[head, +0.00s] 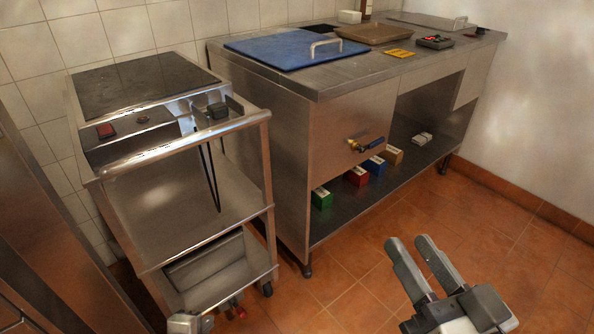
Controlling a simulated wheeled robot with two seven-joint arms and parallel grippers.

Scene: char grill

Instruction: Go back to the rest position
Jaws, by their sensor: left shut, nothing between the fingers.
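My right gripper (406,241) is at the lower right, in front of the steel counter and over the tiled floor. Its two grey fingers point up and away with a gap between them, and it is empty. A small grey part of my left gripper (190,322) shows at the bottom edge, by the foot of the steel cart (185,190). It is shut and empty, and most of it and its arm are cut off by the frame.
A griddle (145,82) tops the cart. The steel counter (290,150) carries a blue lid (285,48), a brown tray (380,33) and a yellow item (400,53). Its low shelf holds several coloured boxes (357,175). The tiled floor (500,235) at right is clear.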

